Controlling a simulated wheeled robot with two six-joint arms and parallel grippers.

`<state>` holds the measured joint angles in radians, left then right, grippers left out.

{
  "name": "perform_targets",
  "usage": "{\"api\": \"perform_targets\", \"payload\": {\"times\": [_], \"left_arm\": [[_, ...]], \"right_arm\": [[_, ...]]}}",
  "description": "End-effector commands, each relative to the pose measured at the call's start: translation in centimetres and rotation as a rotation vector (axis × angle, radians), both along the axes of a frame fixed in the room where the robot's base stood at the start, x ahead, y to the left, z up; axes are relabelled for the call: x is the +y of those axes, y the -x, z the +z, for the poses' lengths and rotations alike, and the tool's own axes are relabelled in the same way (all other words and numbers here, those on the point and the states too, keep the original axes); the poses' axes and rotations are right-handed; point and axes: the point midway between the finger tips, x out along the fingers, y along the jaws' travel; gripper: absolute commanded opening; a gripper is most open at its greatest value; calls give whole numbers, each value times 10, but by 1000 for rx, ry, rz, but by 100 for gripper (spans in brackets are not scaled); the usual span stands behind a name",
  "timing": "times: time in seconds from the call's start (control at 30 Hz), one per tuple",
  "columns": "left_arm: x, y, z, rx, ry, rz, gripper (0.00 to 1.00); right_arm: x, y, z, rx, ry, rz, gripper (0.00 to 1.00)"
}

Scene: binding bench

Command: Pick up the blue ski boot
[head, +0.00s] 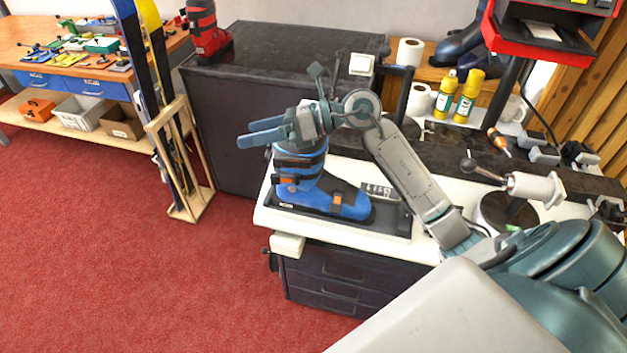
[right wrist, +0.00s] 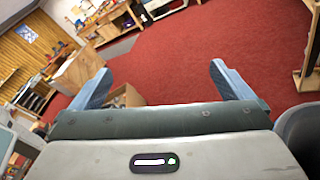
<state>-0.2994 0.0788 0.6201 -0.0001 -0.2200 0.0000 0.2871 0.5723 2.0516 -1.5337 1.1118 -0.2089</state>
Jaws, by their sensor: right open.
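The blue ski boot (head: 325,197) stands upright, toe to the right, in a shallow black tray (head: 395,222) on the white bench top. It has black straps and orange buckles. My right gripper (head: 246,134) is open and empty, above the boot's cuff and a little to its left, with its fingers pointing left. The wrist hides part of the cuff's top. In the right wrist view the open fingers (right wrist: 160,72) are wide apart with red floor beyond them, and the boot does not show. My left gripper is not in view.
A black cabinet (head: 290,55) stands behind the boot, with a red boot (head: 207,30) on its left corner. Yellow bottles (head: 466,95), paper rolls (head: 410,52) and a clamp (head: 535,188) are to the right. A wooden ski rack (head: 180,165) stands left; the red floor is clear.

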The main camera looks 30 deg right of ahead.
Motion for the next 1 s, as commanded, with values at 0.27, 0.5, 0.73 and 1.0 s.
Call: {"api": "perform_targets", "payload": {"times": [0.27, 0.5, 0.73, 1.0], "left_arm": [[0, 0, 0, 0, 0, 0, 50], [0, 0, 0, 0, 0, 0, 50], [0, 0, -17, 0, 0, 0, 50], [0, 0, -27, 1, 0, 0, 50]], "right_arm": [[-108, -17, -32, 145, 714, -13, 100], [-173, -8, -27, 299, 972, -62, 100], [-173, -14, -56, 325, 1001, -66, 100], [-166, -22, -79, 323, 1001, -66, 100]]}}
